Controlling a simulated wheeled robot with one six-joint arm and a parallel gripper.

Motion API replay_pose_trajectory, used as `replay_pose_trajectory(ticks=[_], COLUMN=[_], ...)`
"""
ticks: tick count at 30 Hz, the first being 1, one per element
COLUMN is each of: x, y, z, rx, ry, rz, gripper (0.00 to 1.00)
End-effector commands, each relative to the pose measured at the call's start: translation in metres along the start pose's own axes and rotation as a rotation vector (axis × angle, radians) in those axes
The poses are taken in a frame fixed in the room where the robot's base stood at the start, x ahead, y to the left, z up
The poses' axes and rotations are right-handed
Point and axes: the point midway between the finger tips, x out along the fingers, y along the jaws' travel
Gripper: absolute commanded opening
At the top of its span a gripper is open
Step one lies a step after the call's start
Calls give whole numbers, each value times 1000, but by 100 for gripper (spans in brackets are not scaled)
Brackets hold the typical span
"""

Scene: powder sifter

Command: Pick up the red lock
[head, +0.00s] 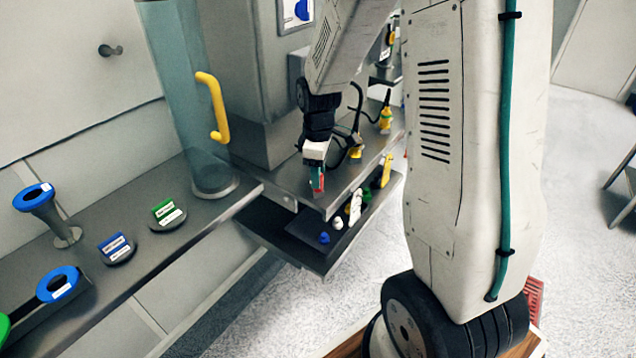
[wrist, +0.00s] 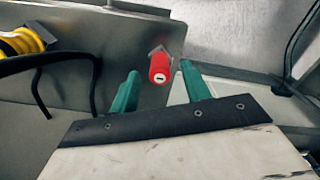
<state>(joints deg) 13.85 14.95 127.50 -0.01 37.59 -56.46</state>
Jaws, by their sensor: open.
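The red lock (wrist: 158,74) is a small red cylinder with a dark keyhole slot in its end face, backed by a metal hasp-like plate. In the wrist view it appears in the gap between the two teal fingers of my gripper (wrist: 160,69), near the tips. Free space shows on both sides of it; I cannot tell its exact depth. In the head view my gripper (head: 317,180) is over the front edge of the grey shelf, with a little red showing at its tips. My gripper is open and empty.
A yellow part (wrist: 22,42) with a black cable is at the left in the wrist view. The grey shelf (head: 345,180) has a lower tray (head: 300,228) with small coloured items. A yellow handle (head: 214,108) is on the left column. Blue-rimmed holders (head: 34,196) stand further left.

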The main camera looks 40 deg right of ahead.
Motion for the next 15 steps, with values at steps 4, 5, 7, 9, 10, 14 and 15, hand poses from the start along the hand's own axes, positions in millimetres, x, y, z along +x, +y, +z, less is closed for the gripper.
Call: replay_pose_trajectory(ticks=[4, 5, 7, 9, 10, 14, 15], x=[14, 15, 16, 15, 15, 15, 15], y=[0, 0, 1, 1, 1, 1, 1], z=[0, 0, 0, 0, 0, 0, 0], rx=[1, 2, 2, 2, 2, 2, 2], ry=[0, 0, 1, 1, 1, 1, 1], rz=[0, 1, 1, 1, 1, 1, 1], gripper=[47, 47, 47, 47, 47, 25, 14])
